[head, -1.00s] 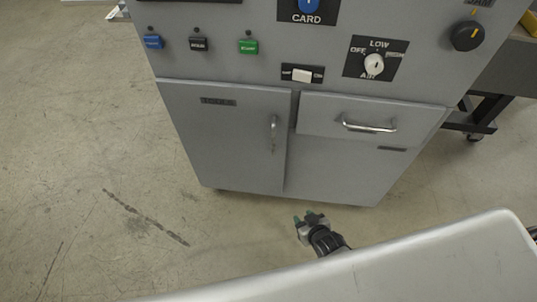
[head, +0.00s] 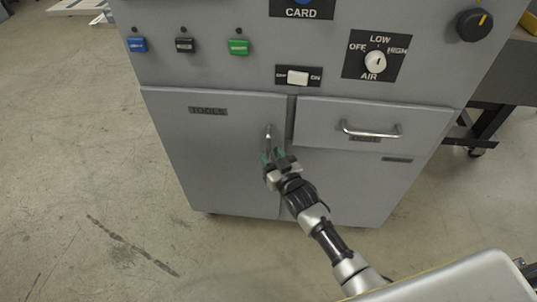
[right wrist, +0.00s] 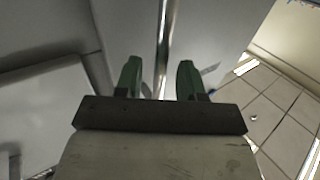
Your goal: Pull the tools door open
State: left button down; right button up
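The tools door (head: 208,150) is a grey panel on the left of the cabinet front, labelled TOOLS, and it looks shut. Its upright metal handle (head: 268,133) is near the door's right edge. My right gripper (head: 272,157) is at the lower part of the handle. In the right wrist view, the green fingertips of my right gripper (right wrist: 160,80) are apart, with the handle bar (right wrist: 165,45) between them; I see gaps on both sides of the bar. The gripper hides the handle's lower end in the head view. My left gripper is not in view.
A drawer (head: 370,122) with a horizontal handle (head: 370,131) is right of the door. Buttons, a switch (head: 297,77) and knobs (head: 375,62) are above. The floor (head: 90,180) left of the cabinet is clear. A dark-legged table (head: 490,125) stands at the right.

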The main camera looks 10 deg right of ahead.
jog(key=shift+x, duration=0.9)
jog(key=shift+c, duration=0.3)
grip_shut()
